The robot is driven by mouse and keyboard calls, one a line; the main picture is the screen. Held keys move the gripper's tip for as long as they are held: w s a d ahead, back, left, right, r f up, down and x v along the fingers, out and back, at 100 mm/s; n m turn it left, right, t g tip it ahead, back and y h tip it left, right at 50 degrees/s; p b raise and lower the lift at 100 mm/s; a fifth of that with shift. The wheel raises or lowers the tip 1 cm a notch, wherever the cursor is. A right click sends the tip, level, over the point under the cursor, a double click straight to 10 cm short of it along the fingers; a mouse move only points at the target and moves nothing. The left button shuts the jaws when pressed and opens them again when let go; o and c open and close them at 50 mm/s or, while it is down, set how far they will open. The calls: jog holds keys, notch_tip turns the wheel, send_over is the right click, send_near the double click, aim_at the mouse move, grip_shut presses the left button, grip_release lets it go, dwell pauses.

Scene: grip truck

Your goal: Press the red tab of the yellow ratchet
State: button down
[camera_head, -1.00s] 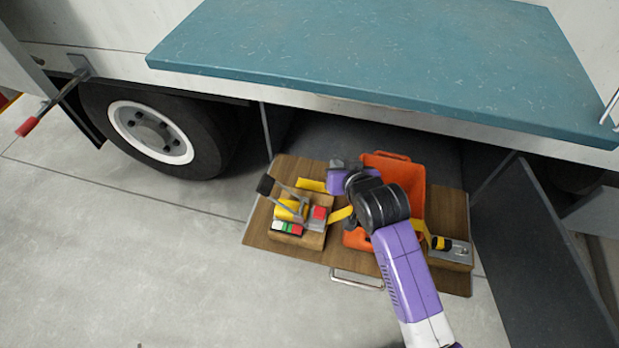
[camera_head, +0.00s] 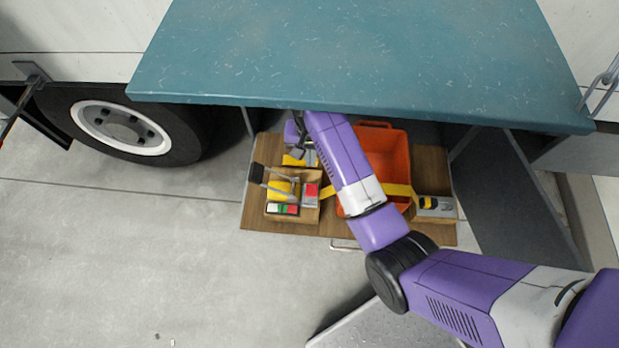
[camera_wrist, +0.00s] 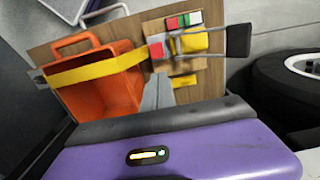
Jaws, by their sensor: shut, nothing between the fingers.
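The yellow ratchet (camera_head: 281,190) sits on a wooden block at the left of the pulled-out wooden board, its black-tipped lever pointing left. A red tab (camera_head: 311,189) is at its right side. In the wrist view the ratchet (camera_wrist: 192,43) is upper right of centre and the red tab (camera_wrist: 156,51) is left of it. My gripper (camera_head: 303,153) is behind the ratchet, over the back left of the board. In the wrist view its grey fingers (camera_wrist: 158,92) are closed together, empty, apart from the red tab in the picture.
An orange crate (camera_head: 391,150) with a yellow strap (camera_head: 398,190) stands right of the ratchet. A second grey-and-yellow buckle (camera_head: 435,204) is at the board's right end. A red, white and green piece (camera_head: 283,208) lies before the ratchet. The teal truck deck (camera_head: 340,60) overhangs behind.

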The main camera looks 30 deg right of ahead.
aim_at(311, 185)
notch_tip(311, 185, down, 14)
jog(key=shift+f+b, duration=0.1)
jog(key=shift+b, duration=0.75)
jog(key=shift+s+f+b, duration=0.1)
jog(key=shift+f+b, duration=0.2)
jog(key=shift+f, duration=0.65)
jog(key=shift+r+p, duration=0.6)
notch_tip(311, 185, up, 13)
jog(key=p, duration=0.4)
